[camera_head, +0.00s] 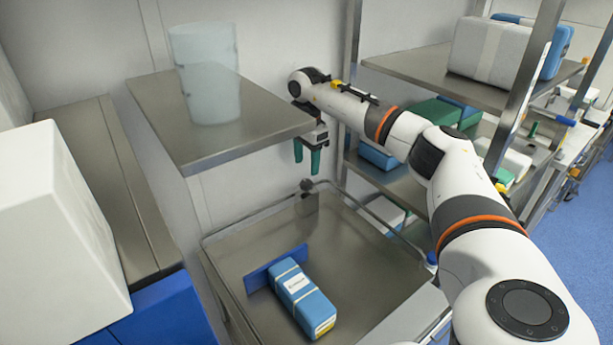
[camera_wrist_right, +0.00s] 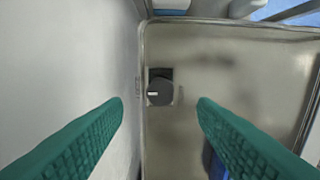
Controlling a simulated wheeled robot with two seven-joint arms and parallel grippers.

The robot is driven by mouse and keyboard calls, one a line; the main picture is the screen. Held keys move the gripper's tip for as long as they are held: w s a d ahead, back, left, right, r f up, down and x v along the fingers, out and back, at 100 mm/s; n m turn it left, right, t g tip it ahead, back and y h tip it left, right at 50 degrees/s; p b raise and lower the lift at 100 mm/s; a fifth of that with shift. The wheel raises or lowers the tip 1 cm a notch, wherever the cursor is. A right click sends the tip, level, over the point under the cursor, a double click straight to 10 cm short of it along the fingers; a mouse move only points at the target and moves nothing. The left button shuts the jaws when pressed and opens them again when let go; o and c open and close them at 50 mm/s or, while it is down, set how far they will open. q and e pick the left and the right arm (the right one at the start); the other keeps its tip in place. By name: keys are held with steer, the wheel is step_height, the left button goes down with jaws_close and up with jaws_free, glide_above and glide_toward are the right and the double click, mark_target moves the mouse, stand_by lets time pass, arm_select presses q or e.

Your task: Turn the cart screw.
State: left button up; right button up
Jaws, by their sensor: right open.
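The cart (camera_head: 350,250) is a steel tray-topped cart with a rail around its edge. Its screw (camera_head: 307,185) is a dark round knob at the back edge of the cart top. In the right wrist view the screw (camera_wrist_right: 160,91) shows as a dark knob with a white mark, between the fingers and farther off. My right gripper (camera_head: 311,160) has green fingers, points down and is open and empty above the screw, apart from it. The open fingers also show in the right wrist view (camera_wrist_right: 160,105). My left gripper is not in view.
A blue-and-white box (camera_head: 302,298) lies on the cart next to a blue panel (camera_head: 272,267). A steel shelf with a translucent container (camera_head: 207,75) is left of my right gripper. A rack (camera_head: 415,70) with boxes stands at right.

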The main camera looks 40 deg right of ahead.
mark_target(307, 182)
step_height(307, 182, up, 6)
stand_by(0.8)
